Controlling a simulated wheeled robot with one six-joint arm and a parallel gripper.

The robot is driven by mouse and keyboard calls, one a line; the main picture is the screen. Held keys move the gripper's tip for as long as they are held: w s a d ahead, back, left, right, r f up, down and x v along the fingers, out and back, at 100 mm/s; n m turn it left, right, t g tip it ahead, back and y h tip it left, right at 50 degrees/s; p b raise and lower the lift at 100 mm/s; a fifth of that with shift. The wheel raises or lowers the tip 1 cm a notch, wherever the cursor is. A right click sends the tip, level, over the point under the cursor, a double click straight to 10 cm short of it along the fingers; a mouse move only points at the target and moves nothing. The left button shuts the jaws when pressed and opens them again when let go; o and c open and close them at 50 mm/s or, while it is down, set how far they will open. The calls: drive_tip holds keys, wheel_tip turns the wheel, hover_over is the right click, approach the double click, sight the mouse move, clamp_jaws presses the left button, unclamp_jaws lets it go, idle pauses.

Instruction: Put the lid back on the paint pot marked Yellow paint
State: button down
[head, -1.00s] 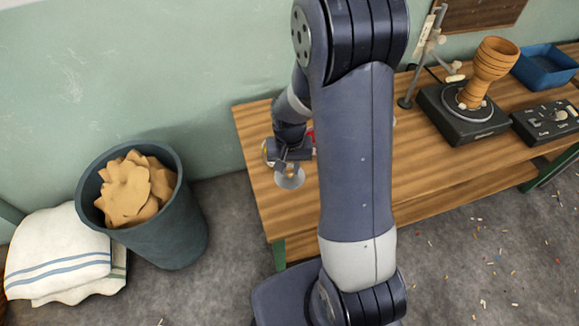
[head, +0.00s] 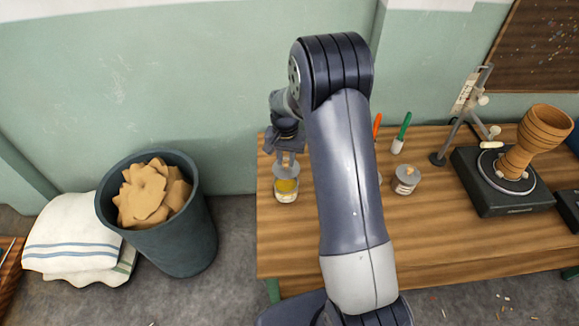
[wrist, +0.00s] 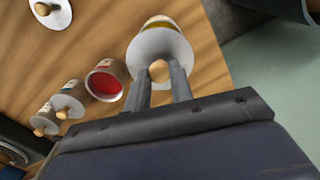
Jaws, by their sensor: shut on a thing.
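My gripper (head: 286,160) is shut on the wooden knob (wrist: 159,71) of a pale round lid (wrist: 160,42). The lid also shows as a grey disc in the head view (head: 286,172). The paint pot with yellow paint (head: 286,187) stands open on the table just below the lid. In the wrist view, part of this pot (wrist: 160,22) shows past the lid's far edge. The lid covers part of the mouth; the yellow still shows, so it does not look seated. The pot's label is too small to read.
The wooden table (head: 330,262) also holds an open red paint pot (wrist: 105,82), lidded pots (wrist: 68,100), a loose-looking lid (wrist: 50,12), a green-handled tool (head: 402,132) and a turntable with a goblet drum (head: 535,140). A bin (head: 175,235) stands left of the table.

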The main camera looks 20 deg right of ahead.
sight(286, 168)
drive_tip(key=shift+f+b, duration=2)
drive_tip(key=shift+f, duration=1.25)
drive_tip(key=shift+f+b, duration=0.15)
drive_tip(key=shift+b, duration=0.4)
drive_tip(key=c, duration=0.7)
unclamp_jaws()
drive_tip(key=shift+r+p, duration=2.15)
drive_tip(key=shift+r, duration=1.45)
